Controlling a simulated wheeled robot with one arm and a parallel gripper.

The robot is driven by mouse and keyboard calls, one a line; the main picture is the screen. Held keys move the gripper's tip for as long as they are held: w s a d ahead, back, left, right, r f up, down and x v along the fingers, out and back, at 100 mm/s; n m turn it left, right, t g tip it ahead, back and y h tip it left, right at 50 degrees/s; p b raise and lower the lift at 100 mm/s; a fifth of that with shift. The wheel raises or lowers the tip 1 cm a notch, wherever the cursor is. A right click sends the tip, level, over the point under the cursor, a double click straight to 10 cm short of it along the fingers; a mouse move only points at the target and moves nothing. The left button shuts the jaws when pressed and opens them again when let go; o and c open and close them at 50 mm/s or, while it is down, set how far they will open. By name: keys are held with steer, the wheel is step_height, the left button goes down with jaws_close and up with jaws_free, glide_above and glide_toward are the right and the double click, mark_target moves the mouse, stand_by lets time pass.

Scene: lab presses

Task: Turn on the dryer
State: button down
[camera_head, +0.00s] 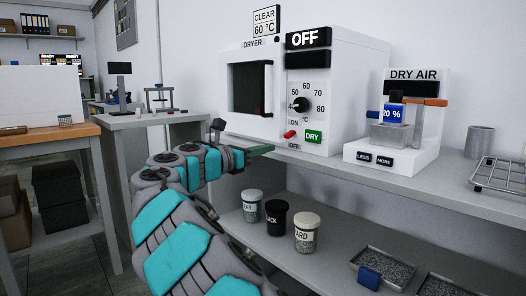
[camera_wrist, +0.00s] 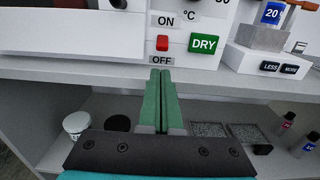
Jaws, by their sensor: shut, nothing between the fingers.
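The dryer (camera_head: 335,100) is a white box on the counter with a dark window at left. Its upper display reads OFF, and a sign above says CLEAR 60 °C. A black dial (camera_head: 301,104) sits amid numbers from 50 to 80. Below it is a small red switch (camera_head: 290,134), between ON above and OFF below, and a green DRY button (camera_head: 313,136). The switch also shows in the wrist view (camera_wrist: 163,43), with the DRY button (camera_wrist: 203,43) to its right. My gripper (camera_wrist: 160,72) is shut and empty, its green fingertips just below the OFF label in that view.
A DRY AIR unit (camera_head: 400,125) with LESS and MORE buttons stands right of the dryer. A grey cup (camera_head: 479,142) and wire rack (camera_head: 497,175) are further right. Labelled jars (camera_head: 307,233) and granule trays (camera_head: 383,268) sit on the lower shelf. The counter edge runs below the dryer.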

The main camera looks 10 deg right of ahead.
mark_target(294, 141)
steer(key=x, duration=0.7)
steer(key=shift+b, duration=0.3)
steer(key=shift+s+r, duration=0.1)
